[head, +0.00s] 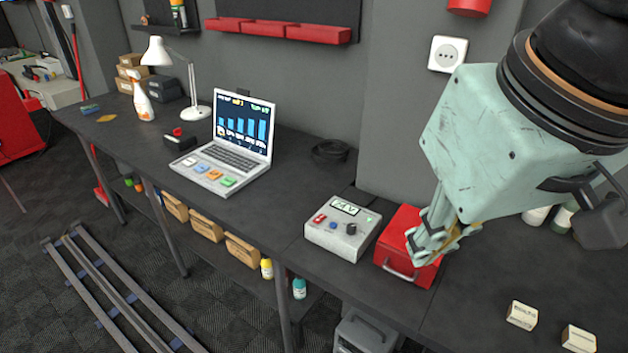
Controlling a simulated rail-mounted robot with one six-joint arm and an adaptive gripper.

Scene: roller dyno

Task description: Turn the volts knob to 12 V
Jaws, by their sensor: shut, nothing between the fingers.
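A light grey box (343,234) with a small display (346,207) stands on the dark bench, near the middle of the head view. A dark knob (351,229) is on its top face, at the right. I cannot read the knob's setting or its label, and the display's characters are too small to read surely. My gripper (422,252) is shut and empty. It shows to the right of the grey box, in front of the red case, and is apart from the knob.
A red case (394,254) with a handle stands just right of the grey box, partly hidden by my gripper. A laptop (235,143) stands to the left and a black coil (330,151) lies behind. Small labelled boxes (521,315) lie at the front right.

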